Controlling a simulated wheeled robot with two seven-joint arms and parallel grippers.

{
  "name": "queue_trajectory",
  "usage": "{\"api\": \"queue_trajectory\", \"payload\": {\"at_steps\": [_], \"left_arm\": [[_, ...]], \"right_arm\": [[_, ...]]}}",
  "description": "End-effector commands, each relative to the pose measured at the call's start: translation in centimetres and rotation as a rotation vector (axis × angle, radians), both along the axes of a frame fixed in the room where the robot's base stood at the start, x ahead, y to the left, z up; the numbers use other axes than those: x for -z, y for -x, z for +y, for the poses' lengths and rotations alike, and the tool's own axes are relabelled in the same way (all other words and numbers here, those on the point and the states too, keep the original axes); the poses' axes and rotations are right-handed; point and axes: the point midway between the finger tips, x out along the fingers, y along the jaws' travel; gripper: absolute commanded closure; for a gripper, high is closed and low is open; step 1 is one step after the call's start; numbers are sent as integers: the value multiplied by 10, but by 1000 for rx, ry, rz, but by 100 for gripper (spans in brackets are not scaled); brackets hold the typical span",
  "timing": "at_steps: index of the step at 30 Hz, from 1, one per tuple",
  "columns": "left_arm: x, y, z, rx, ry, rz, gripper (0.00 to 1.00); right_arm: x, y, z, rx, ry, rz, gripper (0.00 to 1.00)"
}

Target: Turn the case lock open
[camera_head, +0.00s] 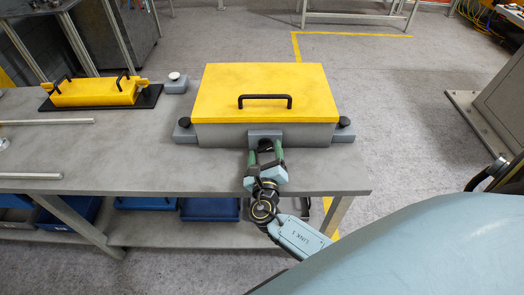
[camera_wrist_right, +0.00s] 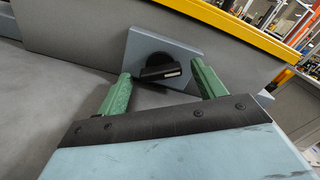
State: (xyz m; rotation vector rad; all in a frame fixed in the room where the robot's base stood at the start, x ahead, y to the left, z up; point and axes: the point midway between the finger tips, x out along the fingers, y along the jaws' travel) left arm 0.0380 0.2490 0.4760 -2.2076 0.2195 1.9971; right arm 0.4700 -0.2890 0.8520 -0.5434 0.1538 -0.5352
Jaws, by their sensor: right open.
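The case (camera_head: 220,135) is a grey box with a yellow lid (camera_head: 270,82) and a black handle (camera_head: 265,98), standing closed on the grey table. Its lock is a black knob (camera_wrist_right: 158,69) on a grey plate (camera_wrist_right: 185,52) on the front wall; the lock plate also shows in the head view (camera_head: 265,134). My right gripper (camera_head: 265,156) is at the case front, its green fingers apart. In the right wrist view the knob lies just beyond and between the open fingertips (camera_wrist_right: 162,82); I cannot tell whether they touch it. My left gripper is not in view.
Grey blocks with black knobs (camera_head: 184,122) (camera_head: 344,121) stand at the case's two sides. A yellow tool with black handles (camera_head: 95,92) lies on a black plate at the left. Blue bins (camera_head: 210,209) sit under the table. The table left of the case is mostly clear.

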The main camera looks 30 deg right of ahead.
Motion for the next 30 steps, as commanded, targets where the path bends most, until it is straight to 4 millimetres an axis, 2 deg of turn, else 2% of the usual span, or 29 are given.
{"api": "queue_trajectory", "payload": {"at_steps": [7, 18, 30], "left_arm": [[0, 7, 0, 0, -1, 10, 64], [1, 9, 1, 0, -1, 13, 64], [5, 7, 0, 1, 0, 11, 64]], "right_arm": [[0, 0, -1, 0, 0, 0, 31], [0, 0, -1, 0, 0, 0, 76], [1, 0, -1, 0, -88, -55, 76]]}}
